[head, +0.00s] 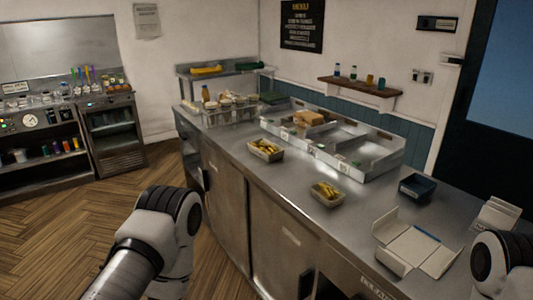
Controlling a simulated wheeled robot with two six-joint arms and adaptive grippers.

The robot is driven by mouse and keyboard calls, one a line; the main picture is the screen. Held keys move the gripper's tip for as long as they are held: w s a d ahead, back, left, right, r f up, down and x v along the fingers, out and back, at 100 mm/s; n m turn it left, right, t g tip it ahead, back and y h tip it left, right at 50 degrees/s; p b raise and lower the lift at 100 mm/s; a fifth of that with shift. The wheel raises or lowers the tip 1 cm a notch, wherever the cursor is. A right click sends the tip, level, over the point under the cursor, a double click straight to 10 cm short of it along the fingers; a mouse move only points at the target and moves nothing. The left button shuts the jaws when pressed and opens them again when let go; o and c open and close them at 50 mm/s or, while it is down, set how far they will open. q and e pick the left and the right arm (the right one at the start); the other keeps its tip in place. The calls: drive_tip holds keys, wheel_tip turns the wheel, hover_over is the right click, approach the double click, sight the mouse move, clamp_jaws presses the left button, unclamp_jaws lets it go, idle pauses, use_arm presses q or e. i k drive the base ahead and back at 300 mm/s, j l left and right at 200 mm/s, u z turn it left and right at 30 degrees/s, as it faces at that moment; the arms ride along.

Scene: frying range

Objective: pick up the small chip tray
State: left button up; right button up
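Two trays of yellow chips stand on the steel counter (232,148). The nearer chip tray (327,204) looks like the smaller one and sits near the counter's front edge. The other chip tray (266,157) stands farther back and to the left. Both are upright and apart from each other. Part of my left arm shows at the bottom left, in front of the counter, and part of my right arm at the lower right edge. Neither gripper shows. Nothing touches the trays.
A long divided white bin (377,170) stands behind the chip trays. Sauce pots in a rack (230,113) stand at the far left end. Bare steel surrounds the nearer tray.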

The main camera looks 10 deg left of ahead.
sight(331, 197)
drive_tip(key=i+j, duration=0.2)
drive_tip(key=j, duration=0.15)
drive_tip(key=i+j+z, duration=0.1)
drive_tip(key=j, duration=0.25)
drive_tip(key=i+j, duration=0.3)
drive_tip(key=i+j+z, duration=0.15)
drive_tip(key=j, duration=0.25)
drive_tip(key=i+j, duration=0.2)
drive_tip(key=j, duration=0.15)
